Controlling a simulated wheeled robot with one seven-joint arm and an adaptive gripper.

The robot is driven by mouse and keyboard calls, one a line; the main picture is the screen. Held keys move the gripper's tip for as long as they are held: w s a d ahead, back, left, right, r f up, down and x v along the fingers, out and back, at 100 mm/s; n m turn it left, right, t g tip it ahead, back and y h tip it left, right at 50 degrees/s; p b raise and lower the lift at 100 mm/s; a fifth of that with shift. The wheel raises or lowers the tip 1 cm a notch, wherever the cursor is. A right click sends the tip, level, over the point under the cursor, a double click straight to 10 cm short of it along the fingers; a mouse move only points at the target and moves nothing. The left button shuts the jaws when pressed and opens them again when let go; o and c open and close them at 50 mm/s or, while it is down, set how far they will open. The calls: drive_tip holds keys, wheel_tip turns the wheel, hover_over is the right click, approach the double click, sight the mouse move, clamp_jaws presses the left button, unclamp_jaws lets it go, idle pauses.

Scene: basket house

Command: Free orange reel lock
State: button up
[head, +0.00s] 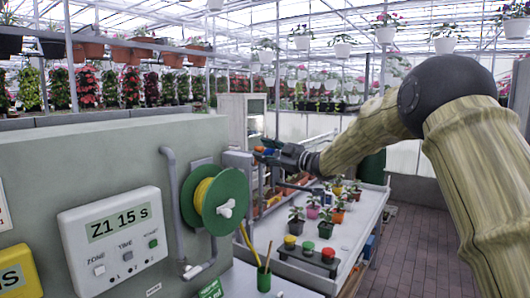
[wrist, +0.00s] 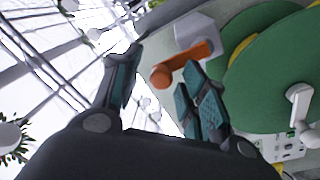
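The orange reel lock (wrist: 190,60) is a short lever with a rounded end, mounted on a grey block (wrist: 202,32) beside the green hose reel (wrist: 270,85). My gripper (wrist: 160,63) is open, its teal-padded fingers apart. The lock's rounded end lies between the fingertips in the picture, closer to the right finger; I cannot tell whether it touches. In the head view, my gripper (head: 268,153) is at the right end of the grey wall, just right of the reel (head: 220,200) with its yellow hose. There the lock (head: 260,148) is a small orange spot, partly hidden by the gripper.
A control box (head: 117,240) reading "Z1 15 s" is on the wall at left. A grey pipe (head: 173,200) runs left of the reel. The paved aisle at right is clear.

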drive_tip(key=v, duration=1.2)
